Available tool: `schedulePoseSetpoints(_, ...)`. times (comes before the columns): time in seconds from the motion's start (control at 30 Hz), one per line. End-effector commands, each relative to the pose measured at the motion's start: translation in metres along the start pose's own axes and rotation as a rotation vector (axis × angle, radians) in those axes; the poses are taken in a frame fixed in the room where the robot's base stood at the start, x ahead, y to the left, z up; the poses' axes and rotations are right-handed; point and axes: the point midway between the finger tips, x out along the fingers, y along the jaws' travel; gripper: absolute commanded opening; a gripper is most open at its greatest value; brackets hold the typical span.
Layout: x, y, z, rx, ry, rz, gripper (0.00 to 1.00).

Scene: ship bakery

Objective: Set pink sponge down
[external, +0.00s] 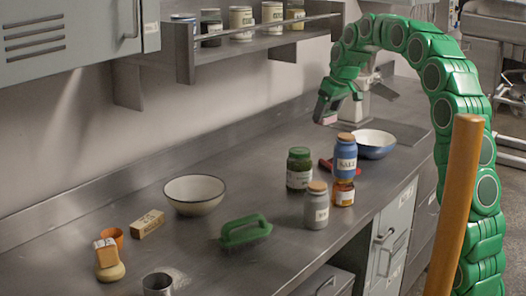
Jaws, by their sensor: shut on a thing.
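My gripper (329,114) hangs above the far part of the steel counter (215,255), left of the blue bowl. It points down and is shut on the pink sponge (328,120). The sponge appears to be above the counter surface; the exact gap cannot be told from this view.
Near the gripper are a blue bowl (374,144), a red item (327,165), a blue jar (346,158) and a green jar (300,172). A shelf (260,42) with canisters overhangs the back.

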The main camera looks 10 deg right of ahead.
Motion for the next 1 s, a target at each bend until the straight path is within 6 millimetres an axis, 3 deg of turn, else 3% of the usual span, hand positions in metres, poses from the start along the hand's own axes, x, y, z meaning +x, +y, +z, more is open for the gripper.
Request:
schedulePoseSetpoints(0.03,-0.005,0.018,0.012,0.024,0.000,0.008,0.45)
schedulePoseSetpoints(0.2,-0.019,0.067,0.048,0.090,-0.001,0.035,0.45)
schedulePoseSetpoints(0.5,-0.043,0.132,0.111,0.187,-0.001,0.074,0.45)
schedulePoseSetpoints(0.77,-0.056,0.164,0.150,0.240,0.000,0.094,0.45)
schedulePoseSetpoints(1.0,-0.007,0.160,0.167,0.237,-0.007,0.089,0.45)
